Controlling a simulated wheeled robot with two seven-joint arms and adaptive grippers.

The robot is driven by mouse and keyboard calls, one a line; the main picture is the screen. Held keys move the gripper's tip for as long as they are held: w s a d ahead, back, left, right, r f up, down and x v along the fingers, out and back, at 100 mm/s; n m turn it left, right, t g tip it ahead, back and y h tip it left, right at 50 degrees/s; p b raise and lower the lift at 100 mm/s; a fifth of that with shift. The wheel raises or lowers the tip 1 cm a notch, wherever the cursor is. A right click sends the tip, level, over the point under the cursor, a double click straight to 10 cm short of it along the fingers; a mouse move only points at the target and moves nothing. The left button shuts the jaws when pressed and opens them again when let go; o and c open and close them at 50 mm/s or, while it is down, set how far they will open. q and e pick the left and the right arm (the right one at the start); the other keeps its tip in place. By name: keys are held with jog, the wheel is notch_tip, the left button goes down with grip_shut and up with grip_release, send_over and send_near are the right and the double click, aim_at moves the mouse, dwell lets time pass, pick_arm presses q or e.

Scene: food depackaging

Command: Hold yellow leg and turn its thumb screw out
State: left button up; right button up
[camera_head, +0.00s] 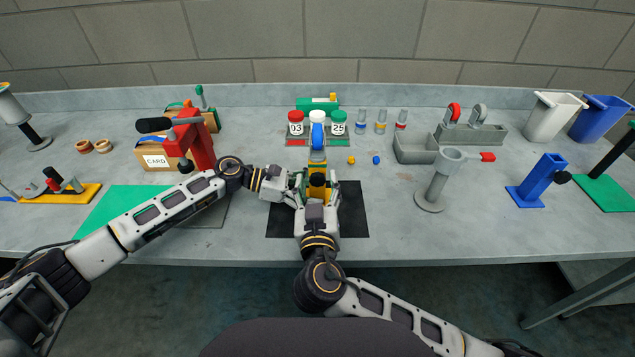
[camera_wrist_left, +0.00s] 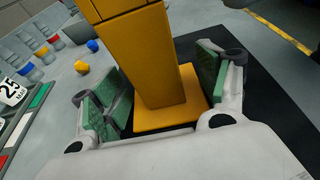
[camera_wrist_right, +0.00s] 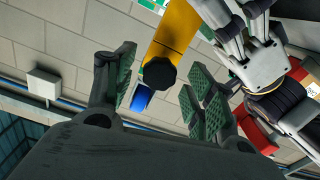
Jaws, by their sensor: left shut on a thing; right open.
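The yellow leg (camera_head: 318,158) stands upright on its yellow base plate (camera_wrist_left: 185,112) on the black mat (camera_head: 354,213). My left gripper (camera_head: 299,182) is shut on the leg from the left; in the left wrist view its green pads (camera_wrist_left: 160,90) flank the leg low down, above the base. The black thumb screw (camera_wrist_right: 159,73) juts from the leg's near side; in the head view (camera_head: 317,180) it sits just beyond my right gripper. My right gripper (camera_wrist_right: 160,95) is open, with its fingers on both sides of the screw and apparently not touching it.
Behind the leg are a white-and-blue piece (camera_head: 317,117), two lidded jars and small vials. A grey stand (camera_head: 432,190) and a blue stand (camera_head: 540,182) are to the right. A red press (camera_head: 192,142) stands to the left. My arms meet closely at the leg.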

jog(key=shift+w, duration=0.65)
jog(key=shift+c, duration=0.4)
jog(key=c, duration=1)
